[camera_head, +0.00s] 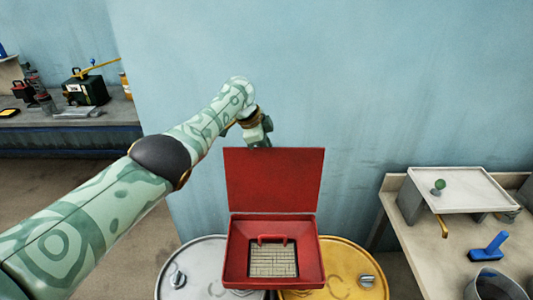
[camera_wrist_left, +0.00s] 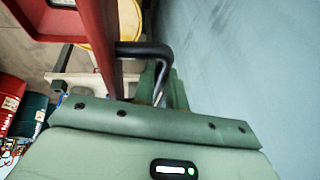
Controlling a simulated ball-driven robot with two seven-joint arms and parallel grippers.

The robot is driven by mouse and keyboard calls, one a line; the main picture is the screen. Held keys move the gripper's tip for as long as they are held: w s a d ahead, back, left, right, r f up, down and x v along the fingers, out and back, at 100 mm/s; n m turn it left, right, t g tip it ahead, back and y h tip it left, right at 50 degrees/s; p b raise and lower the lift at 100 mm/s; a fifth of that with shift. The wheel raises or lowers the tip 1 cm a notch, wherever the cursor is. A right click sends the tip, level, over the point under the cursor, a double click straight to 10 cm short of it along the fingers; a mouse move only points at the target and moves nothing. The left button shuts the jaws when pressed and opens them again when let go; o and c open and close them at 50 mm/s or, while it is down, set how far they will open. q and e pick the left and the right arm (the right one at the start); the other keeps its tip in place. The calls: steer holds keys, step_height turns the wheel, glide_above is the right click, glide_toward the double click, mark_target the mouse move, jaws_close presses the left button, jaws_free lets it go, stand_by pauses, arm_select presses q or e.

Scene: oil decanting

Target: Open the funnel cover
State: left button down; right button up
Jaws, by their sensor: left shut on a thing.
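The red funnel (camera_head: 236,262) is a square box standing over two drums, with a pale grate (camera_head: 270,262) and a small red handle inside. Its red cover (camera_head: 274,180) stands upright at the back edge, open, with its inner face toward me. In the left wrist view the cover (camera_wrist_left: 92,30) shows edge-on with a black bent handle (camera_wrist_left: 143,48). My left gripper (camera_wrist_left: 160,88) is shut on this handle. In the head view the left gripper (camera_head: 258,134) is behind the cover's top edge, its fingertips hidden.
A grey drum (camera_head: 197,264) and a yellow drum (camera_head: 345,262) stand under the funnel. The blue wall (camera_head: 400,80) is close behind the cover. At right a table (camera_head: 420,240) holds a white tray (camera_head: 455,188), a blue brush (camera_head: 488,248) and a bucket (camera_head: 495,285).

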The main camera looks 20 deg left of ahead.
arm_select(q)
steer(key=shift+w+a, duration=0.15)
steer(key=shift+a, duration=0.1)
arm_select(e)
steer(key=shift+f, duration=0.1)
arm_select(q)
steer(key=c, duration=1.7)
jaws_free()
steer(key=shift+o, duration=1.3)
steer(key=shift+w+a+f, duration=0.1)
steer(key=shift+w+f, duration=0.2)
steer(key=shift+w, duration=0.35)
steer(key=shift+s, duration=0.1)
arm_select(e)
steer(key=shift+w, duration=0.6)
steer(key=shift+s, duration=0.15)
